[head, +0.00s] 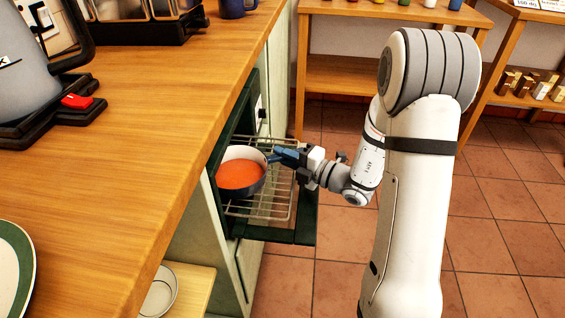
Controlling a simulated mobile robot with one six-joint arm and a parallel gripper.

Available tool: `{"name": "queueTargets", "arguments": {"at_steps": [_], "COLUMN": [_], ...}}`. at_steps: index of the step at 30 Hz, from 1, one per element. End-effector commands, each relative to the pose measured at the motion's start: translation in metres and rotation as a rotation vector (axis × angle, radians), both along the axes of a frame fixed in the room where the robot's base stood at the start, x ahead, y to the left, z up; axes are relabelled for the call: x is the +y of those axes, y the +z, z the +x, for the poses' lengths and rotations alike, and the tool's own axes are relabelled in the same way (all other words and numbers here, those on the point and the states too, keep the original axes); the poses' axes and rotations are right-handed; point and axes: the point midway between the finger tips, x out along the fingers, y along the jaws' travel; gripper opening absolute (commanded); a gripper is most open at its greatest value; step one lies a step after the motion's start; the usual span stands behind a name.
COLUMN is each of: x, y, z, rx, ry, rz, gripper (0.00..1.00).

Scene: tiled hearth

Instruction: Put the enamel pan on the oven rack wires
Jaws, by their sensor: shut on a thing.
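The enamel pan (240,176) is dark blue outside with a white inside and holds something orange-red. It is level and shows over the oven rack wires (272,204), at the left part of the pulled-out rack. I cannot tell from this view whether its base touches the wires. My gripper (286,156) is shut on the pan's blue handle, to the right of the pan. The fingertips are small in view. The open oven (237,125) is dark green, set in the counter front, and its inside is mostly hidden.
The wooden counter (150,130) runs along the left, with a kettle (35,75), a plate (14,270) and a blue mug (236,8). A low shelf below holds a white bowl (160,292). Wooden shelves (345,75) stand behind. The tiled floor (500,240) at right is clear.

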Motion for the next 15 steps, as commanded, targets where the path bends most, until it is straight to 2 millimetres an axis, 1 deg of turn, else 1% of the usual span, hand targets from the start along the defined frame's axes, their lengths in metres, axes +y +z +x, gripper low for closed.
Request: {"name": "queueTargets", "arguments": {"at_steps": [6,10,11,15], "x": [0.0004,0.0005,0.0006,0.0008], "y": [0.0015,-0.0016,-0.0027,-0.0022], "z": [0.0000,0.0000,-0.0002,-0.0002], "rx": [-0.001,0.000,0.001,0.001], "ry": [0.000,0.000,0.000,0.001], "rz": [0.002,0.001,0.000,0.000], "gripper": [0.00,0.00,0.13,0.25]}}
